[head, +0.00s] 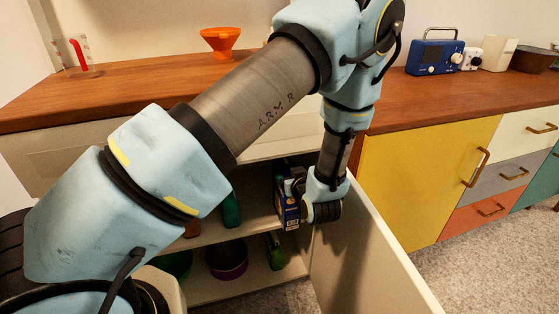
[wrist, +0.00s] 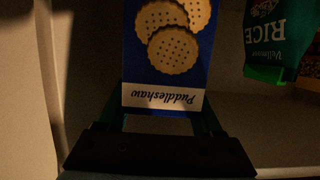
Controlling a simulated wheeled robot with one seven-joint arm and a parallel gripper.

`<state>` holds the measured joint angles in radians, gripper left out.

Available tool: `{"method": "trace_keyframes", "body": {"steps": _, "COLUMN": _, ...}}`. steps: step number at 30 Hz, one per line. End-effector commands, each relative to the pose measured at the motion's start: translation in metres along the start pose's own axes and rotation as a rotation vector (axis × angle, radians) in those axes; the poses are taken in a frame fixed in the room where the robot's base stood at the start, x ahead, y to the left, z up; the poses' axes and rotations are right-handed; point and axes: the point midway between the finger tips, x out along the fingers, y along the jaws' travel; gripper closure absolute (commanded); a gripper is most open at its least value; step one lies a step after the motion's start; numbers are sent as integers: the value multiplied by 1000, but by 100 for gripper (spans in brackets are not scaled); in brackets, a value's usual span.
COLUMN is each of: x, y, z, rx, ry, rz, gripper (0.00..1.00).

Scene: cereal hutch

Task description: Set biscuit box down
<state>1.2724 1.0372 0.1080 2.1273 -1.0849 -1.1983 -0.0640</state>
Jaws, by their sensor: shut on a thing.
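The biscuit box (wrist: 165,85) is blue with pictured round biscuits and a pale band reading "Puddleshaw", upside down in the wrist view. In the head view the blue box (head: 288,208) shows inside the open cabinet, near its right side. My gripper (wrist: 163,122) is shut on the box, with one dark finger at each side of its near end. In the head view my gripper (head: 302,188) reaches in at the cabinet's right side and partly hides the box. Whether the box's base touches the shelf cannot be told.
A green rice bag (wrist: 278,45) stands right of the box in the wrist view. The open cabinet door (head: 375,250) is close to my wrist. A purple bowl (head: 228,262) and a green item (head: 275,252) are on the lower shelf. The wooden counter (head: 150,88) lies above.

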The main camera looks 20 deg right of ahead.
Motion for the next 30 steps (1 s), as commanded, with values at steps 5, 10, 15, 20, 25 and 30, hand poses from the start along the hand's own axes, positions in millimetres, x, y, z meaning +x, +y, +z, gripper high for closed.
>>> {"method": "trace_keyframes", "body": {"steps": 5, "x": 20, "y": 0, "z": -7, "rx": -1, "ry": 2, "rz": 0, "gripper": 100}}
{"method": "trace_keyframes", "body": {"steps": 10, "x": 26, "y": 0, "z": -9, "rx": -1, "ry": 2, "rz": 0, "gripper": 100}}
{"method": "trace_keyframes", "body": {"steps": 15, "x": 42, "y": 0, "z": -14, "rx": -1, "ry": 2, "rz": -1, "gripper": 100}}
{"method": "trace_keyframes", "body": {"steps": 20, "x": 57, "y": 0, "z": -18, "rx": -1, "ry": 1, "rz": -1, "gripper": 100}}
{"method": "trace_keyframes", "body": {"steps": 25, "x": 67, "y": 0, "z": -19, "rx": 2, "ry": 1, "rz": 0, "gripper": 100}}
{"method": "trace_keyframes", "body": {"steps": 30, "x": 67, "y": 0, "z": -16, "rx": 0, "ry": 2, "rz": 1, "gripper": 100}}
